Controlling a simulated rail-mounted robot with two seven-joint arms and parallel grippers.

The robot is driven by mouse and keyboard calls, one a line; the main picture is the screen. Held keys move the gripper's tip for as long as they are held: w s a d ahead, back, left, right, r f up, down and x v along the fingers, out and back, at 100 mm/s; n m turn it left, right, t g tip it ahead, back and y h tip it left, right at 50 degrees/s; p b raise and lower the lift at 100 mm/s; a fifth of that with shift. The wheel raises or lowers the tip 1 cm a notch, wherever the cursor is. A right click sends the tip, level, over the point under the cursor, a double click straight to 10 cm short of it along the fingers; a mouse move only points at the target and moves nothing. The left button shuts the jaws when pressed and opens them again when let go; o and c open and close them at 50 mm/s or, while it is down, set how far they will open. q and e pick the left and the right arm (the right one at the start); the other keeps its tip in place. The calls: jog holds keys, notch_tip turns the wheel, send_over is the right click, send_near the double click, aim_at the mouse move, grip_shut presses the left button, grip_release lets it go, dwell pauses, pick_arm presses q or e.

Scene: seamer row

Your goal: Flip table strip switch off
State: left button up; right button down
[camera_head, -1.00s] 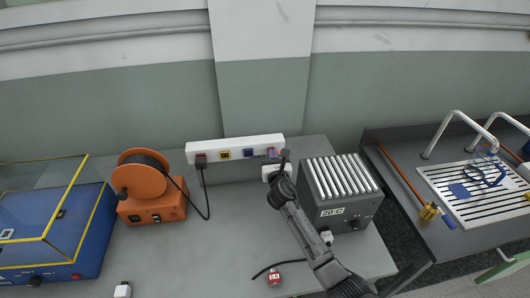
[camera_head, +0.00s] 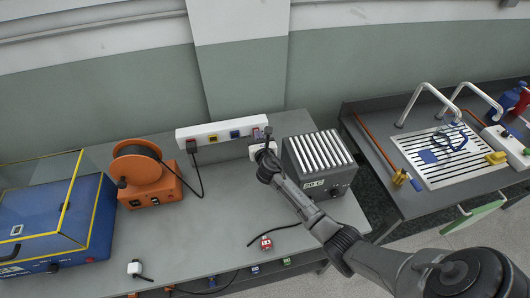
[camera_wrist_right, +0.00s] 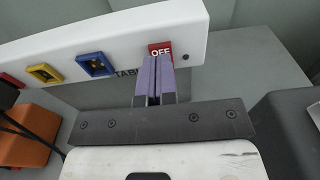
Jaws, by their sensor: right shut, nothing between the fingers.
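The white table strip (camera_head: 222,131) stands at the back of the grey table, against the wall. It bears a yellow socket, a blue socket (camera_head: 234,134) and, at its right end, a red switch. In the right wrist view the switch (camera_wrist_right: 160,49) shows the word OFF on red. My right gripper (camera_wrist_right: 158,60) is shut and empty, its purple fingers together just in front of the switch's lower part. I cannot tell whether they touch it. In the head view my right gripper (camera_head: 262,134) is at the strip's right end. My left gripper is not in view.
A grey ribbed heater (camera_head: 318,160) stands close right of my right arm. An orange cable reel (camera_head: 142,178) and a blue glass-lidded box (camera_head: 50,225) are at left.

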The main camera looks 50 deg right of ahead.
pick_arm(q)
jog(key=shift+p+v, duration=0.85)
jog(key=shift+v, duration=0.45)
pick_arm(e)
jog(key=v, duration=1.2)
jog(key=shift+s+a, duration=0.15)
jog(key=shift+s, duration=0.1)
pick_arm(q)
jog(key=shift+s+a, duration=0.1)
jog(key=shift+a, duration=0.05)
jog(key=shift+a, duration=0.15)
